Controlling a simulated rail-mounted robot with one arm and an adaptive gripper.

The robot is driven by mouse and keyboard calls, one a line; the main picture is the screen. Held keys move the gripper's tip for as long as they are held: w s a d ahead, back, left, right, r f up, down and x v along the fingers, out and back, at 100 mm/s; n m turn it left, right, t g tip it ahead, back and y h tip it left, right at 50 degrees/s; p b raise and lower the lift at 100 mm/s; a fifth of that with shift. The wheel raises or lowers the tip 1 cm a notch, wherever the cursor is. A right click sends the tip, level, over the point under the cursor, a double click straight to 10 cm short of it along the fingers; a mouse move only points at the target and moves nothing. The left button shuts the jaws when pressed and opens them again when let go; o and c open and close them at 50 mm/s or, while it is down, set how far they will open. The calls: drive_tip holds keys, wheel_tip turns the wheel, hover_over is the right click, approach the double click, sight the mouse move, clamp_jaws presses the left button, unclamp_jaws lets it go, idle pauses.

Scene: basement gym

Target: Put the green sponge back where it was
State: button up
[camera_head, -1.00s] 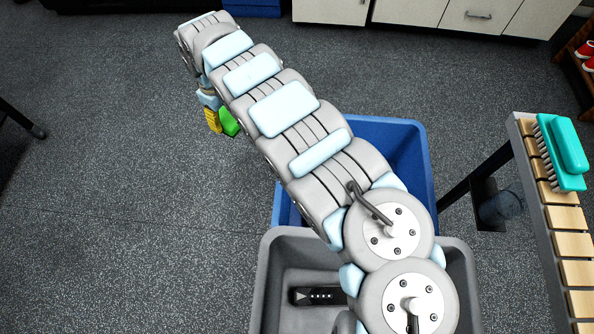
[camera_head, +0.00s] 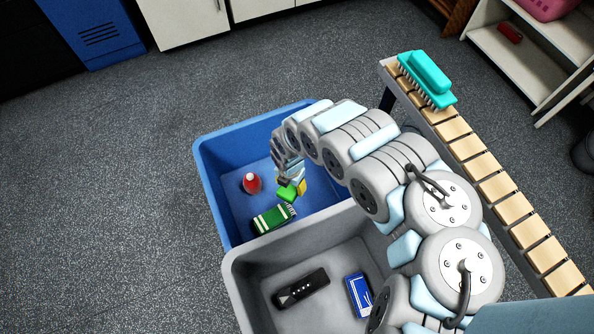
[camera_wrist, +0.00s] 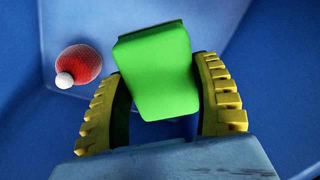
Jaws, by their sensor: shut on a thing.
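The green sponge (camera_head: 287,194) is held in my gripper (camera_head: 296,188) over the blue bin (camera_head: 209,163). In the wrist view the bright green sponge (camera_wrist: 157,70) sits between the two yellow ribbed fingers of my gripper (camera_wrist: 158,95), tilted a little. Blue bin walls fill the background there. I cannot tell exactly how high above the bin floor the sponge is.
The grey bin (camera_head: 237,285) in front holds a black device (camera_head: 301,288) and a blue card box (camera_head: 359,295). A teal brush (camera_head: 427,79) lies on the slatted bench (camera_head: 482,168).

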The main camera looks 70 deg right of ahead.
drive_tip(key=s+f+n, duration=0.2)
drive_tip(key=s, duration=0.3)
drive_tip(key=shift+w+d+f+b, duration=1.25)
drive_tip(key=shift+d+f+b, duration=0.35)
drive_tip(key=shift+d+b, duration=0.2)
drive_tip(key=shift+w+d+f+b, duration=1.2)
drive_tip(key=shift+d+f+b, duration=0.4)
drive_tip(key=shift+b, duration=0.2)
drive_tip(key=shift+w+d+f+b, duration=1.25)
drive_tip(key=shift+d+f+b, duration=0.3)
drive_tip(key=shift+d+b, duration=0.25)
drive_tip(key=shift+d, duration=0.1)
